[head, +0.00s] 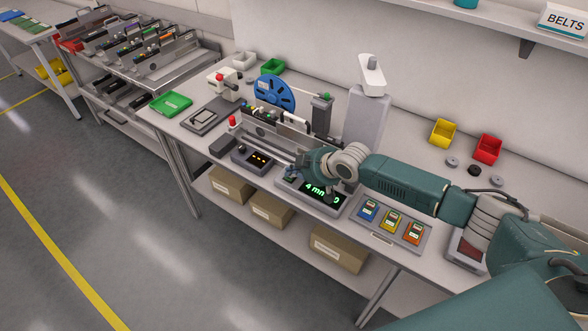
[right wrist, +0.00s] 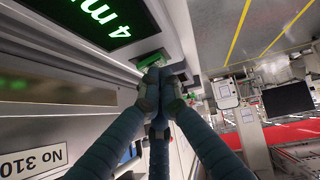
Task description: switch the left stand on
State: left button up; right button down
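A stand with a dark display (head: 316,190) reading "4 mm" in green sits at the bench's front edge; the display also shows in the right wrist view (right wrist: 85,18). A green-lit part (right wrist: 148,60) lies beside the display there. My right gripper (head: 292,174) reaches over the left end of this stand and partly hides it. In the right wrist view its fingers (right wrist: 160,76) are drawn together and empty, tips right at the green part. I cannot tell if they touch. A second dark unit (head: 255,159) with small orange lights stands to the left. My left gripper is not in view.
A tray (head: 383,238) with blue, yellow and orange pieces lies right of the display. A blue reel (head: 274,92) and feeder rails stand behind. A red-topped button (head: 232,122) is at left. Cardboard boxes (head: 270,209) are on the lower shelf.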

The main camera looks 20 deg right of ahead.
aim_at(291, 182)
jog(key=shift+s+f, duration=0.15)
jog(key=r+p, duration=0.4)
jog(key=shift+s+a+r, duration=0.15)
jog(key=shift+a+r, duration=0.1)
jog(key=shift+r, duration=0.15)
pick_arm(q)
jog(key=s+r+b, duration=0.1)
jog(key=b, duration=0.2)
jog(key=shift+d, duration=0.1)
pick_arm(e)
jog(key=v, duration=0.9)
jog(key=shift+s, duration=0.25)
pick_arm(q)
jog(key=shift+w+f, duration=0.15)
pick_arm(e)
jog(key=shift+w+d, duration=0.1)
pick_arm(q)
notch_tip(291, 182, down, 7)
jog(key=b, duration=0.7)
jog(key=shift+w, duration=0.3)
pick_arm(e)
jog(key=shift+w+d+r, duration=0.2)
jog(key=shift+d+r, duration=0.25)
jog(key=shift+r, duration=0.05)
